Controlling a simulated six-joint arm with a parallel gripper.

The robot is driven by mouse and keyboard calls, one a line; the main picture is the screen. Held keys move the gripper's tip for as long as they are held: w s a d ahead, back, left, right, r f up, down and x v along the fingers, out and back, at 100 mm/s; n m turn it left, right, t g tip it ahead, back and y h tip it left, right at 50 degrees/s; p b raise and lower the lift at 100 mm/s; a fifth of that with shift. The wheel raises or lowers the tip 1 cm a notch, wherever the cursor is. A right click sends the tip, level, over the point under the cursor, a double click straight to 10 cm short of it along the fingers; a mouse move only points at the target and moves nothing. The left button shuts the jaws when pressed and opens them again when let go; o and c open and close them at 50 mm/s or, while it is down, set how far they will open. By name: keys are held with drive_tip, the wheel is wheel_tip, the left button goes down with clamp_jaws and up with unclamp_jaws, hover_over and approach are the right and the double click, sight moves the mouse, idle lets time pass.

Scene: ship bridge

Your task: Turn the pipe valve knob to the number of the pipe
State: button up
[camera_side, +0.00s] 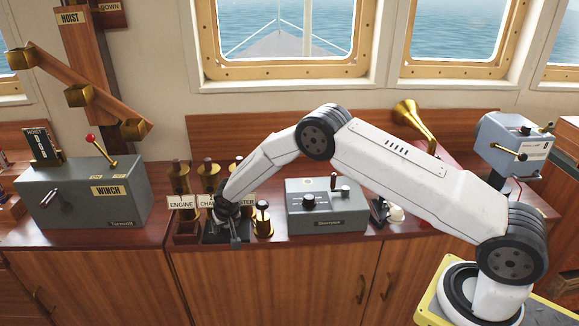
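Brass pipes with white labels stand in a row on the wooden counter. One label reads ENGINE (181,202); the others are partly hidden behind my arm. My gripper (235,242) points down in front of these pipes, beside a short brass piece (262,219) on its right. The gripper is small and dark here, so I cannot tell whether its fingers are open or hold anything. A grey box (327,224) right of the pipes carries a black round knob (309,202) and a small lever. I cannot tell which knob is the pipe valve knob, and no pipe number is readable.
A grey WINCH box (84,196) with a red-tipped lever stands at left, under a slanted wooden HOIST arm (85,90). A brass horn (414,122) and a blue-grey box (515,148) stand at right. The counter between the WINCH box and pipes is clear.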

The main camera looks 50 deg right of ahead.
clamp_jaws()
drive_tip(key=shift+m+h, duration=0.3)
drive_tip(key=shift+m, duration=0.3)
drive_tip(key=shift+a+m+g+h, duration=0.1)
drive_tip(key=shift+m+g+h, duration=0.25)
drive_tip(key=shift+m, duration=0.85)
drive_tip(key=m+g+h, duration=0.1)
drive_tip(key=m, duration=0.3)
drive_tip(key=shift+w, duration=0.1)
drive_tip(key=m+g, duration=0.1)
drive_tip(key=m, duration=0.3)
drive_tip(key=shift+m+g+h, duration=0.3)
drive_tip(key=shift+g+h, duration=0.05)
drive_tip(key=shift+m+g, duration=0.4)
drive_tip(key=shift+m, duration=0.7)
drive_tip(key=shift+m+g, duration=0.4)
drive_tip(key=shift+m, duration=0.4)
